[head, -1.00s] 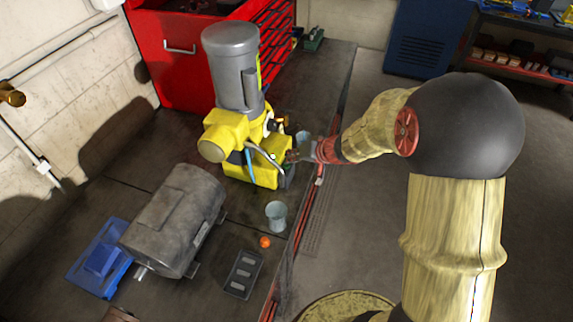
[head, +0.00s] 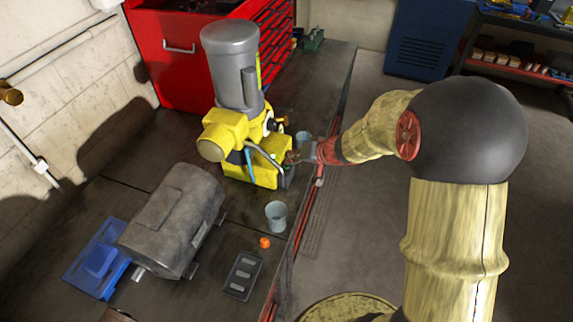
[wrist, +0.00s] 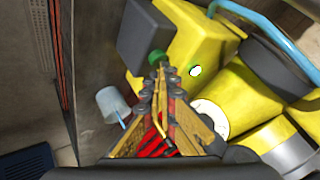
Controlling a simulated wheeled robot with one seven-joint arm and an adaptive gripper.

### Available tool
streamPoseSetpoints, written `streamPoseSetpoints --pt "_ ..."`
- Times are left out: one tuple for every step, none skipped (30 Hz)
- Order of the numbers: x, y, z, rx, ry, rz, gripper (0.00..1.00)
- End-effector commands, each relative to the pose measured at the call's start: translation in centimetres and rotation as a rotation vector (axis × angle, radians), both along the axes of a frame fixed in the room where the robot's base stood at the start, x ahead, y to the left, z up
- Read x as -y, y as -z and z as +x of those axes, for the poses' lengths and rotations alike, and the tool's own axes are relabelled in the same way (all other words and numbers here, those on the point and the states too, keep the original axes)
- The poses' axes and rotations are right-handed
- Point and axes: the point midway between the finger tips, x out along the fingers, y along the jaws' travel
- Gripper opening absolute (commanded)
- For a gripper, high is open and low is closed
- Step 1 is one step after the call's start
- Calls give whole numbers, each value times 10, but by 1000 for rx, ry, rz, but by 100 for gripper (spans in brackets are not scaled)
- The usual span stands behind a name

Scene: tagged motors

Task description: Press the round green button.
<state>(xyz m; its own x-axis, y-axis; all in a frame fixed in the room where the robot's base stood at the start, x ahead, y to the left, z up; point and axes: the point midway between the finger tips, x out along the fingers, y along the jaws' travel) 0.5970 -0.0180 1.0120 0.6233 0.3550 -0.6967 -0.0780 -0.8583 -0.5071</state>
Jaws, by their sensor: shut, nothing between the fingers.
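A small bright green-white spot (wrist: 196,71) glows on the same box, to the right of the tips. In the head view my gripper (head: 291,157) is at the right side of the yellow box (head: 262,176), and the bright green spot (head: 274,156) shows on the box.
A grey cup (head: 276,216), an orange ball (head: 265,242) and a dark tray (head: 243,273) stand near the bench's right edge. A large grey motor (head: 175,220) lies at left. A pale blue hose (wrist: 275,38) curves over the machine.

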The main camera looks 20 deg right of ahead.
Motion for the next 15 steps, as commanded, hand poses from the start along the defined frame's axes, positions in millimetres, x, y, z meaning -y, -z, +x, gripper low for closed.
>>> streamPoseSetpoints --pt "0 1 0 0 0 0 0" --pt "0 1 0 0 0 0 0" --pt "0 2 0 0 0 0 0" --pt "0 2 0 0 0 0 0" --pt "0 2 0 0 0 0 0" --pt "0 2 0 -1 -1 0 0" --pt "0 2 0 -1 -1 0 0" --pt "0 1 0 -1 -1 0 0" --pt "0 1 0 -1 -1 0 0" --pt "0 1 0 -1 -1 0 0" --pt "0 0 0 0 0 0 0" --pt "0 -1 0 0 -1 -1 0" --pt "0 -2 0 0 -1 -1 0" --pt "0 -3 0 0 -1 -1 0" --pt "0 -6 0 1 0 -1 0"
